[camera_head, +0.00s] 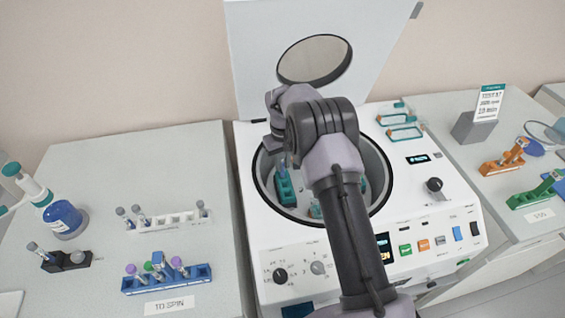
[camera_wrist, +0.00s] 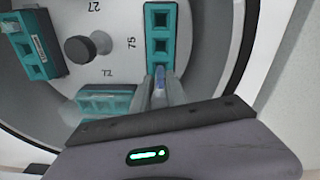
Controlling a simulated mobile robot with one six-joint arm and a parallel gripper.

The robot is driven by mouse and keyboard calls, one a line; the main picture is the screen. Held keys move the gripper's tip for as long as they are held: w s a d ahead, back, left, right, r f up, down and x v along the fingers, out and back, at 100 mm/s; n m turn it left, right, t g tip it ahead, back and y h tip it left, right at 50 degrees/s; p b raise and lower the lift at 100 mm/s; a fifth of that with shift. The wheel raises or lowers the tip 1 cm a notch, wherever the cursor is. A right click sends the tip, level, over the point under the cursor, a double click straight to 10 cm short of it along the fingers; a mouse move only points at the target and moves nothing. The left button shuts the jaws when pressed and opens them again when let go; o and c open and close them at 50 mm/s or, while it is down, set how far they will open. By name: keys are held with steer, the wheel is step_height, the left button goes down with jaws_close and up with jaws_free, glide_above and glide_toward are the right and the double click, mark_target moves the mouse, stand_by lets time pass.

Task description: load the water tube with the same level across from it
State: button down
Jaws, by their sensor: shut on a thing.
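My gripper (camera_wrist: 160,88) is inside the open centrifuge, low over the rotor, and is shut on a tube (camera_wrist: 159,76) with a blue-grey top. In the wrist view the tube is at the near end of a teal bucket (camera_wrist: 148,52) with square holes, beside the number 75. I cannot tell how deep the tube sits in it. In the head view this teal bucket (camera_head: 285,188) shows at the left of the bowl, below my wrist. Two other teal buckets show in the wrist view, one at the left (camera_wrist: 29,66) and one lower left (camera_wrist: 90,106). The liquid level is hidden.
The centrifuge lid (camera_head: 250,45) stands open behind. On the left bench are a white rack (camera_head: 180,221) with several tubes, a blue TO-SPIN rack (camera_head: 140,286) with capped tubes, and a black stand (camera_head: 68,263). Orange (camera_head: 493,168) and green (camera_head: 525,199) racks stand at the right.

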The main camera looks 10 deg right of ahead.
mark_target(282, 176)
steer(key=shift+f, duration=0.15)
steer(key=shift+f+b, duration=1.05)
steer(key=shift+f, duration=0.45)
steer(key=shift+f, duration=0.1)
steer(key=c, duration=1.3)
jaws_free()
steer(key=shift+o, duration=0.2)
step_height(282, 176, up, 18)
steer(key=p, duration=0.4)
steer(key=shift+s+f+p, duration=0.15)
steer(key=shift+f+p, duration=0.05)
steer(key=shift+p, duration=0.2)
